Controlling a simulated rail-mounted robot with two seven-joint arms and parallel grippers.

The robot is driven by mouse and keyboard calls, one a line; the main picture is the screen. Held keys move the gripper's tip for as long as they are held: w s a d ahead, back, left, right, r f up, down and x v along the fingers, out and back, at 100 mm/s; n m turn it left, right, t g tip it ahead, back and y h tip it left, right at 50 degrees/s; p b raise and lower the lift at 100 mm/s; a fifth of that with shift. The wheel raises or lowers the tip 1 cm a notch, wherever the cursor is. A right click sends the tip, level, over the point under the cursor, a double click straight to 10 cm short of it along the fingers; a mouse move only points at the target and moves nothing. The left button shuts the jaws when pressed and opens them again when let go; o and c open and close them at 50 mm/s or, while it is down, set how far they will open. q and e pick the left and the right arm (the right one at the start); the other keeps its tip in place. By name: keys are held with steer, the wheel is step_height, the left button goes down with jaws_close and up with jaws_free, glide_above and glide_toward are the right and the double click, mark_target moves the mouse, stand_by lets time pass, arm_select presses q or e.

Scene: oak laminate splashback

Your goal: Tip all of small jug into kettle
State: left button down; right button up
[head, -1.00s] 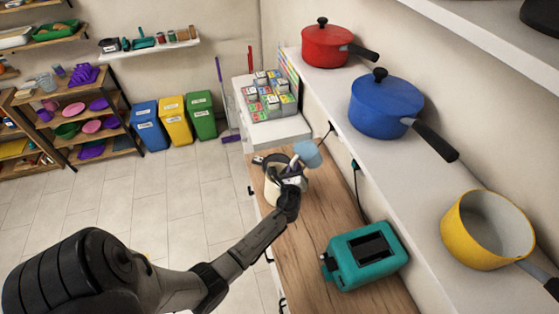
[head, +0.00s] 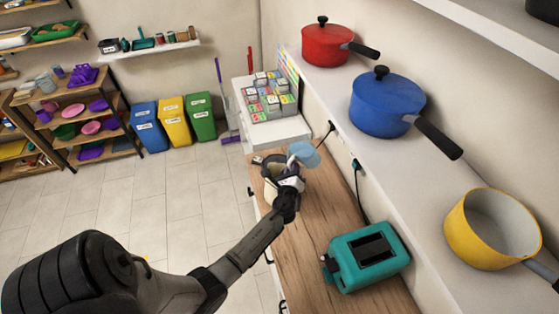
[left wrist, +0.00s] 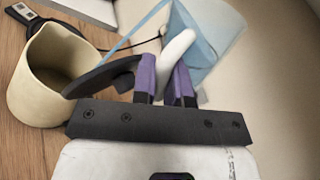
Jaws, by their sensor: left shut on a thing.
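The small jug (head: 304,154) is light blue and see-through, with a white handle. My left gripper (head: 286,184) is shut on that handle; in the left wrist view its purple fingertips (left wrist: 167,80) pinch it from both sides. The jug (left wrist: 205,38) is tilted there, and I cannot make out its contents. The cream kettle (head: 270,196) stands on the wooden worktop, partly hidden by my left gripper. In the left wrist view the kettle (left wrist: 32,92) is open at the top, with a dark lid (left wrist: 105,76) raised beside its opening. My right gripper is out of view.
A teal toaster (head: 365,258) stands nearer on the worktop (head: 313,224). Several boxes (head: 272,97) stand on a white unit beyond the kettle. A shelf on the right holds red, blue (head: 386,103) and yellow pans. A cable runs along the wall.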

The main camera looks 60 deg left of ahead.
arm_select(q)
steer(key=shift+r+n, duration=0.25)
steer(key=shift+n, duration=0.35)
stand_by(0.5)
steer(key=shift+r+n, duration=0.1)
steer(key=shift+n, duration=0.3)
steer(key=shift+w+d+r+n, duration=0.15)
steer(key=shift+r+n, duration=0.05)
steer(key=shift+n, duration=0.3)
stand_by(0.6)
steer(key=shift+f+n+t+b, duration=0.2)
steer(key=shift+n+t+b, duration=0.1)
steer(key=shift+b, duration=0.3)
steer(key=shift+w+d+f+n+b, duration=0.15)
steer(key=shift+f+n+b, duration=0.15)
steer(key=shift+n+b, duration=0.2)
steer(key=shift+r+n, duration=0.2)
steer(key=shift+n, duration=0.2)
stand_by(0.6)
steer(key=shift+r+n, duration=0.1)
steer(key=shift+n, duration=0.3)
steer(key=shift+s+a+f+n, duration=0.3)
steer(key=shift+n, duration=0.3)
stand_by(0.6)
steer(key=shift+s+a+f+b, duration=0.15)
steer(key=shift+b, duration=0.35)
